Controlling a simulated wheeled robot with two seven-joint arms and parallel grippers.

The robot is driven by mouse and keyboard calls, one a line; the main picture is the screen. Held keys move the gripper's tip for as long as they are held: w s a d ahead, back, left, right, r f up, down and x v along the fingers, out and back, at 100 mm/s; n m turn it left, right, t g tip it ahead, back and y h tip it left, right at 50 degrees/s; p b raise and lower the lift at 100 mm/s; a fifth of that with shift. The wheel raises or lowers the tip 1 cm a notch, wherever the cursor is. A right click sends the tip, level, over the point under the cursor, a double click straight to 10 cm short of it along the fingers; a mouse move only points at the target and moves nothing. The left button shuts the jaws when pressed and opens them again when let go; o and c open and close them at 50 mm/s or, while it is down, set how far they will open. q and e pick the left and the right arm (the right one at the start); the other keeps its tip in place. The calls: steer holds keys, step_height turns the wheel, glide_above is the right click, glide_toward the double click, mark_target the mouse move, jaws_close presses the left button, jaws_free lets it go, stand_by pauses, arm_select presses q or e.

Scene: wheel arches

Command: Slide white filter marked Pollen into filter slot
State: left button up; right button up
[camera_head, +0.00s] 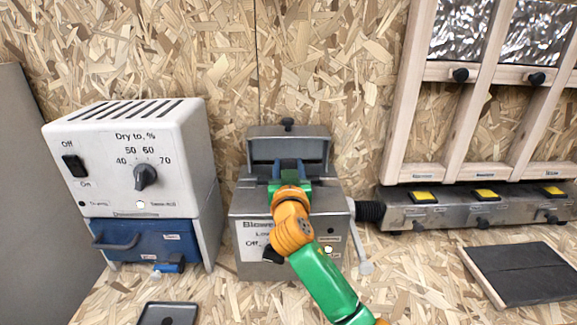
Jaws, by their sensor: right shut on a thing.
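The blower box (245,262) stands on the bench in the middle, and its lid (262,150) is raised at the back. My right gripper (289,166) is at the top opening of the box, in front of the raised lid. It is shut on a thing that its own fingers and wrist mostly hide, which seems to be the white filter. No "Pollen" marking can be read, and how deep the thing sits in the slot cannot be told. My left gripper is not in view.
A white dryer unit (185,130) with a dial and blue drawer (150,245) stands at left. A black hose (370,211) joins the box to a metal strip (450,213) with yellow switches. A dark panel (525,272) lies at right, a dark tray (168,314) at front.

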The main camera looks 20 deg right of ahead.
steer(key=shift+f, duration=0.15)
steer(key=o, duration=1.2)
steer(key=b+v, duration=0.1)
steer(key=v, duration=1.5)
steer(key=shift+s, duration=0.1)
